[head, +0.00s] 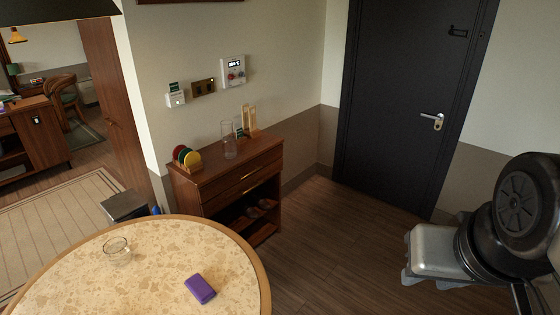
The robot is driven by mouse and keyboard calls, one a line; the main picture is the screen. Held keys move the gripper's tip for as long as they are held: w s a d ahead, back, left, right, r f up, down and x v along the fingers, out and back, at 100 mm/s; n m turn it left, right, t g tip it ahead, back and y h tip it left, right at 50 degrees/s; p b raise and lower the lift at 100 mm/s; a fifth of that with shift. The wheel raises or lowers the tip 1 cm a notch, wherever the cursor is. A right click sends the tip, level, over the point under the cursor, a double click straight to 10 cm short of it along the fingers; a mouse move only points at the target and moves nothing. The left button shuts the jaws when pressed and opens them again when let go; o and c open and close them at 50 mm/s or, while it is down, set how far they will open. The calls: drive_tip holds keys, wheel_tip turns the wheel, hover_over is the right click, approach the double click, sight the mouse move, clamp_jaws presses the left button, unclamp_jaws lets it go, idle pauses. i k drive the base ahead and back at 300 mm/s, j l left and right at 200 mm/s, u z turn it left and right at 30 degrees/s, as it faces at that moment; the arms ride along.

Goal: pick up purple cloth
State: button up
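The purple cloth (200,289) lies as a small folded block on the round speckled table (70,270), close to its right-hand edge. Nothing rests on it. My gripper (410,268) is at the right of the head view, above the floor and well to the right of the table and cloth. Its dark fingers show only in part at the left end of its grey housing. I cannot tell whether they are open or shut.
A clear glass (117,250) stands on the table, left of the cloth. A wooden cabinet (225,185) stands behind the table, bearing a clear glass vase (229,141). A small dark bin (124,205) is beside the table. Floor between table and black door (405,100) is clear.

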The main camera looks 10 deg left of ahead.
sight(198, 286)
drive_tip(key=i+l+u, duration=0.15)
drive_tip(key=u, duration=0.25)
drive_tip(key=i+l+u, duration=0.25)
drive_tip(key=u, duration=0.2)
drive_tip(key=i+l+u, duration=0.15)
drive_tip(key=l+u, duration=0.25)
drive_tip(key=i+l+u, duration=0.3)
drive_tip(key=u, duration=0.15)
drive_tip(key=i+l+u, duration=0.2)
drive_tip(key=l+u, duration=0.25)
drive_tip(key=i+l+u, duration=0.15)
drive_tip(key=i+l, duration=0.2)
